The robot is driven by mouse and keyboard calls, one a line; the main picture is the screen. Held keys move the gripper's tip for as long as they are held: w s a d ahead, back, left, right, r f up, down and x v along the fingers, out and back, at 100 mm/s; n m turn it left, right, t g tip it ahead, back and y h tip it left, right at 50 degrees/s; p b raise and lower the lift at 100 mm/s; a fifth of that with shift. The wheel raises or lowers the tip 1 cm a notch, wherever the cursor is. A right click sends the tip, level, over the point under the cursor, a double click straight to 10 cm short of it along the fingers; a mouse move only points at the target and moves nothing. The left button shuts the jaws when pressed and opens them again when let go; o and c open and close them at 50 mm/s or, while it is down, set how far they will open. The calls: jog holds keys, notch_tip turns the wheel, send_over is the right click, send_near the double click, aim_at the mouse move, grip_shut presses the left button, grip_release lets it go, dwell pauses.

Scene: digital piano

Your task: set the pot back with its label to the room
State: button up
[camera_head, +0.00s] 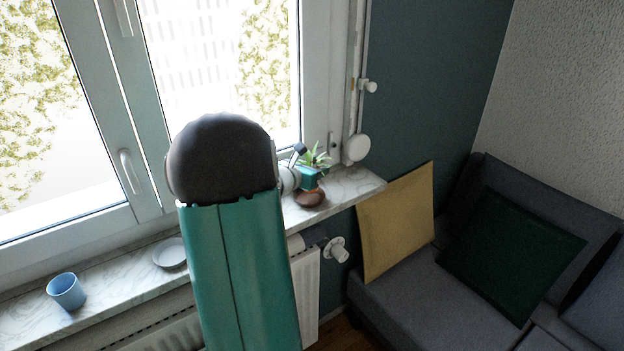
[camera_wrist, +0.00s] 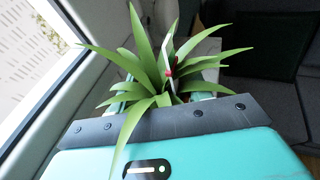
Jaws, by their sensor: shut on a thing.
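A green plant with long pointed leaves (camera_head: 315,158) stands at the right end of the windowsill; in the wrist view its leaves (camera_wrist: 150,75) fan out just beyond the gripper. My gripper (camera_head: 309,178) is shut at the plant's base, on its pot. The gripper body and leaves hide most of the pot, and I cannot see its label. A brown rounded dish (camera_head: 310,198) sits on the sill right under the gripper. I cannot tell whether the pot touches it. A thin white piece with a red part (camera_wrist: 171,62) rises among the leaves.
The marble sill (camera_head: 352,187) is bare right of the dish. A pale saucer (camera_head: 170,253) and a blue cup (camera_head: 66,291) stand on it to the left. The window frame (camera_head: 315,75) is close behind the plant.

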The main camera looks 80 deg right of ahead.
jog(key=shift+w+d+f, duration=0.15)
jog(key=shift+f, duration=0.1)
jog(key=shift+d+f, duration=0.1)
jog(key=shift+f, duration=1.5)
jog(key=shift+f, duration=0.15)
jog(key=o, duration=1.3)
jog(key=shift+c, duration=0.2)
jog(key=shift+r, duration=0.2)
jog(key=v, duration=1.2)
jog(key=shift+f, duration=0.1)
